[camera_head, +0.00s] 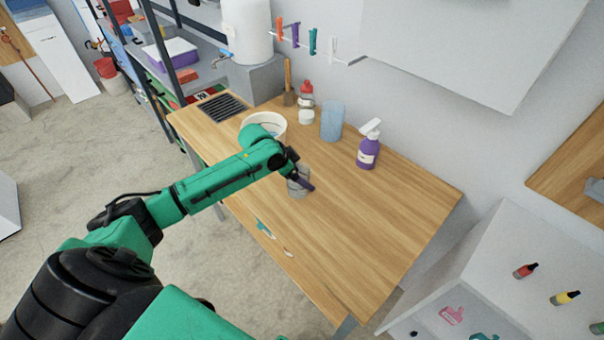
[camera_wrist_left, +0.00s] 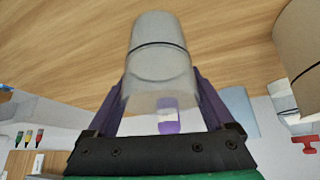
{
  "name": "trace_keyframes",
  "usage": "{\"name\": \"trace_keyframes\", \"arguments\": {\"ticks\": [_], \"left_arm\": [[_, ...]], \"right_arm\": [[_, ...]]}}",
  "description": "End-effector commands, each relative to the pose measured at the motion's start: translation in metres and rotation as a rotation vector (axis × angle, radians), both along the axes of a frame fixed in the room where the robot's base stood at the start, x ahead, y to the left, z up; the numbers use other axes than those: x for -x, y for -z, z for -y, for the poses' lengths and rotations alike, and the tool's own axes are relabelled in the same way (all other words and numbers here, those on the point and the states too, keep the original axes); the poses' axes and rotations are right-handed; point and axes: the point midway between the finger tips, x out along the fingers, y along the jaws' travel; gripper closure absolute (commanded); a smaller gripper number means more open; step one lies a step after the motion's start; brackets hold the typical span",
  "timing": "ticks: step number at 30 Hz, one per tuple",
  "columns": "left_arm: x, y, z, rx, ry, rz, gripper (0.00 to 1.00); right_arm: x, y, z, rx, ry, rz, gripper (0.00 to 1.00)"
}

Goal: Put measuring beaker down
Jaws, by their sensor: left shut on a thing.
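The measuring beaker (camera_head: 297,186) is a clear greyish cylinder at the near side of the wooden table (camera_head: 375,220). My left gripper (camera_head: 304,181) is shut on it, with the dark purple fingers on either side. In the left wrist view the beaker (camera_wrist_left: 158,55) stands between the two fingers (camera_wrist_left: 160,95), with a dark line around its wall. Part of the beaker is hidden by the gripper in the head view. I cannot tell whether its base touches the tabletop. My right gripper is not in view.
A white bucket (camera_head: 279,122) stands just behind my left gripper. The table's right part is clear. A white shelf (camera_head: 520,265) is at right.

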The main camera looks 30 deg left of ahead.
Motion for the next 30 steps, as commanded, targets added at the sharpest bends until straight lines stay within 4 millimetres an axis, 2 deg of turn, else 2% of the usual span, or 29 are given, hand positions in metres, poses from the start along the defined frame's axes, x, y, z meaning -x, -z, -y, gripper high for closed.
{"name": "trace_keyframes", "arguments": {"ticks": [8,9,10,20,23,30], "left_arm": [[0.0,0.003,0.0,0.0,0.001,0.001,0.66],[0.0,0.003,0.0,-0.001,0.0,0.002,0.06],[0.0,0.003,0.0,-0.001,0.0,0.002,0.0],[0.001,-0.002,-0.002,-0.001,-0.001,0.002,0.0],[0.007,-0.012,-0.007,-0.002,-0.001,0.002,0.0],[0.029,-0.052,-0.022,-0.005,0.001,0.001,0.0]], "right_arm": [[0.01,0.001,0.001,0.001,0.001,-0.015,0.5],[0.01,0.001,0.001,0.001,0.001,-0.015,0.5],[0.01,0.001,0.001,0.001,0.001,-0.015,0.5],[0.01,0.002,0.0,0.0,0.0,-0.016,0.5],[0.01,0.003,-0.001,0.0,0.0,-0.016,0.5],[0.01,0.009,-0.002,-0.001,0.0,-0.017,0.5]]}}
